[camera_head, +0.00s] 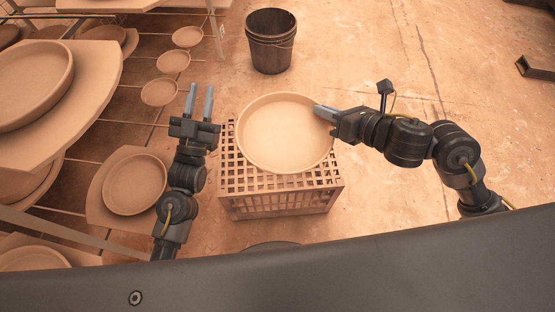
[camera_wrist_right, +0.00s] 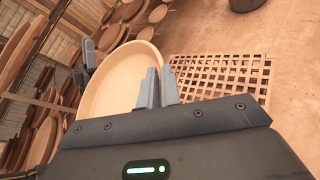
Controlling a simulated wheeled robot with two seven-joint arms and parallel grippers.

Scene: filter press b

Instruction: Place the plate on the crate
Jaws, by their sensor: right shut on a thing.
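A round, shallow clay plate (camera_head: 283,134) with a raised rim is held over the top of a latticed crate (camera_head: 275,203) in the head view. My right gripper (camera_head: 322,112) is shut on the plate's right rim. The right wrist view shows the plate (camera_wrist_right: 112,87) in the jaws, with the crate's grid top (camera_wrist_right: 225,80) beyond and to the right. I cannot tell whether the plate touches the crate. My left gripper (camera_head: 198,104) is open and empty, left of the plate, its fingers pointing up the picture.
Shelves with several clay dishes stand at the left, including a large dish (camera_head: 30,85) on a board and a smaller dish (camera_head: 134,184) lower down. A dark bucket (camera_head: 271,42) stands behind the crate. The floor at the right is mostly clear.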

